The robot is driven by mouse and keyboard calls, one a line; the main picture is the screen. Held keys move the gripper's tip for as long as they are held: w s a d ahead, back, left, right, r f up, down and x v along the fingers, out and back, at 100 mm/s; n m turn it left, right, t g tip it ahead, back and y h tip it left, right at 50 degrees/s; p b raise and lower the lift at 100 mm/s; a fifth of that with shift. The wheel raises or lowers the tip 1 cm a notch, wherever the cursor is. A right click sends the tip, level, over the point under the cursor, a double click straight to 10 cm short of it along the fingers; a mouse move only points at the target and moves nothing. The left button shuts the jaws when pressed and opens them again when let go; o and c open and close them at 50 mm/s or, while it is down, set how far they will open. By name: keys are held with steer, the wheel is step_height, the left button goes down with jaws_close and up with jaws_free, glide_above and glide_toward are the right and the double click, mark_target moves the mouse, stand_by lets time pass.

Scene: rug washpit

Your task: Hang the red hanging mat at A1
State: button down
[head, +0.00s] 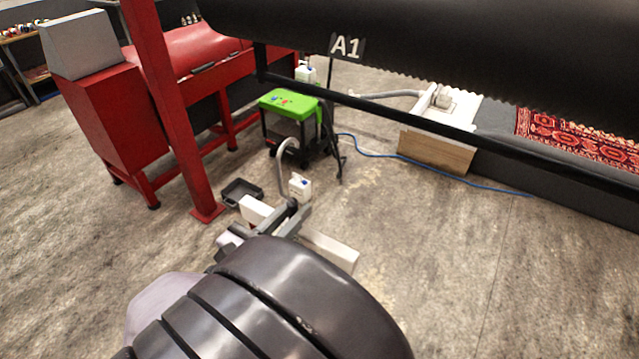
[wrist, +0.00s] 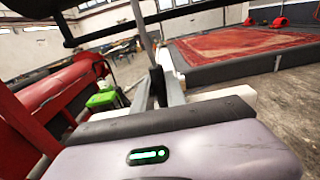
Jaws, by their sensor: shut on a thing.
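My gripper (head: 290,214) is shut on the dark lower end of a grey rod (head: 281,170), which rises from the jaws and curves over at its top. The wrist view shows the rod (wrist: 143,30) standing up from between the fingers (wrist: 164,88). The A1 sign (head: 346,46) is on a thin black post behind a long black bar (head: 400,110). A red patterned rug (head: 578,135) lies at the right in the head view. A red surface (wrist: 235,48) shows in the wrist view. I cannot tell which is the hanging mat.
A large black hanging shape (head: 440,45) with a jagged lower edge crosses the top. A red machine (head: 110,115) and red post (head: 160,110) stand left. A green-topped cart (head: 290,103), black tray (head: 242,192) and blue hose (head: 430,174) lie ahead. Concrete floor is open at lower right.

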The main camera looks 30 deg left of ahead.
steer(key=w+d+b, duration=0.2)
steer(key=w+b, duration=0.1)
steer(key=w, duration=2.2)
steer(key=shift+w, duration=0.25)
stand_by(1.0)
steer(key=shift+r, duration=0.1)
